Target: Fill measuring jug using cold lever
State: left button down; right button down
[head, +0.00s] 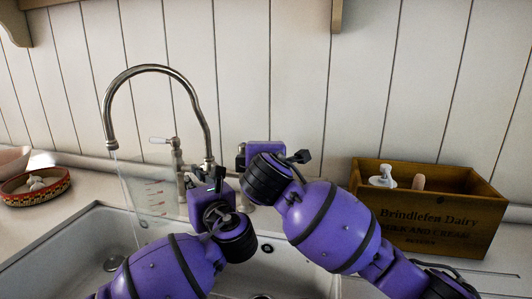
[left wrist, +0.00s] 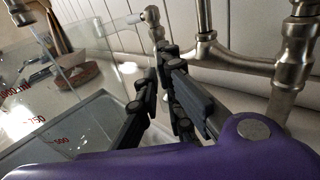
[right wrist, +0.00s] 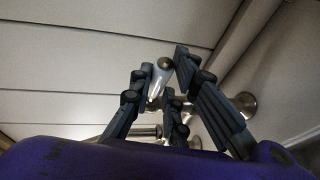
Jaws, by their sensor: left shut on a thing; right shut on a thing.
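The clear measuring jug (head: 150,205) with red marks stands under the tap spout (head: 112,143) in the head view. A thin stream runs from the spout down to the jug. Red numbers on its wall (left wrist: 38,122) show in the left wrist view; the water level cannot be made out. My left gripper (head: 217,180) is shut on the jug at its right side; its fingers (left wrist: 165,75) block the grip point. My right gripper (head: 241,156) is shut on a white tap lever (right wrist: 158,82), at the tap's right. The other white lever (head: 160,140) sticks out left, free.
The white sink (head: 55,250) lies below, with a drain (head: 115,264). A wooden dairy crate (head: 430,222) with a white-topped thing (head: 383,178) stands right on the counter. A patterned red bowl (head: 35,188) sits at left. The panelled wall (head: 270,70) is close behind the tap.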

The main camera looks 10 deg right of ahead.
jog(key=shift+r, duration=0.25)
jog(key=c, duration=1.8)
grip_release()
jog(key=shift+o, duration=0.3)
jog(key=shift+f, duration=0.1)
jog(key=v, duration=0.7)
jog(key=shift+s, duration=0.25)
